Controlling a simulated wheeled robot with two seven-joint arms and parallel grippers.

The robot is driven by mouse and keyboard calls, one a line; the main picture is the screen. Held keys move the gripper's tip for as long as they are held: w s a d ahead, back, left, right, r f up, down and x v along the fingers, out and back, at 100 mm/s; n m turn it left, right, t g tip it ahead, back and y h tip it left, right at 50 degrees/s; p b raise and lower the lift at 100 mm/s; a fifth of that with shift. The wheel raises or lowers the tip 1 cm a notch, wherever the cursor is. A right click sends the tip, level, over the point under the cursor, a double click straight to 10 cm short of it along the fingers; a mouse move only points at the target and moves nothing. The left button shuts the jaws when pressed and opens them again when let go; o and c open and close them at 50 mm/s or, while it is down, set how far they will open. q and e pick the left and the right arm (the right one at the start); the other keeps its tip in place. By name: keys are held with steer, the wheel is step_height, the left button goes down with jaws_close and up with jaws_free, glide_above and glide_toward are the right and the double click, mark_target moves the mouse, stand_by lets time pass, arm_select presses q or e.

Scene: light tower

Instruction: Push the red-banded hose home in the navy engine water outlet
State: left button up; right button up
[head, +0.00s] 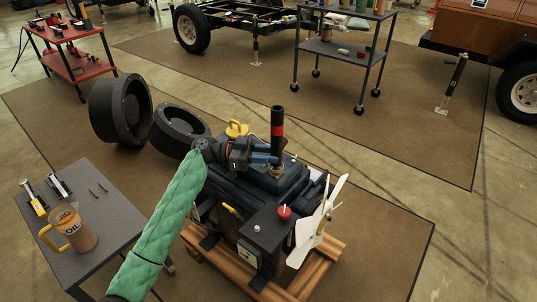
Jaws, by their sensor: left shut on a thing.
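The hose (277,117) is a black upright tube with a red band around its middle. My left gripper (275,156), at the end of the green-sleeved arm, is shut on the hose below the red band. The hose's lower end is above the top of the dark navy engine (260,190). A small brass-coloured part (277,172) shows at its foot. The outlet is mostly hidden by the gripper and hose, so I cannot tell how deep the hose sits. My right gripper is not in view.
The engine rests on a wooden pallet (318,272), with a white fan (318,222) on its right side and a yellow cap (237,129) behind my gripper. A grey table (118,212) with an oil jug (74,232) stands left.

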arm_select(q)
steer(key=shift+f+b, duration=0.6)
